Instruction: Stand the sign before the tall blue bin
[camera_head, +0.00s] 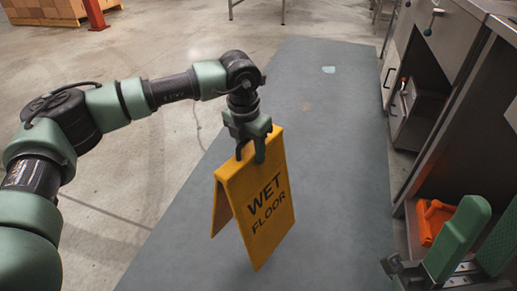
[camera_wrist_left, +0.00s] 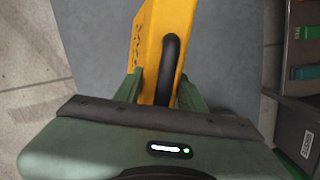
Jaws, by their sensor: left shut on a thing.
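The yellow folding sign (camera_head: 262,205), lettered WET FLOOR, hangs upright below my left gripper (camera_head: 252,150) in the head view, its two panels spread apart. The gripper is shut on its top, at the dark handle. In the left wrist view the sign (camera_wrist_left: 150,45) and its black handle (camera_wrist_left: 170,65) show between the green fingers of the left gripper (camera_wrist_left: 158,90). I cannot tell whether its feet touch the floor. My right gripper (camera_head: 478,242) is at the lower right, its fingers apart and nothing visible between them. I see no tall blue bin.
A blue-grey floor strip (camera_head: 335,130) runs under the sign and away, mostly clear. Metal cabinets (camera_head: 450,50) line the right side, with an orange object (camera_head: 431,220) on a low shelf. Cardboard boxes (camera_head: 40,5) stand far left beside a red post (camera_head: 95,12).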

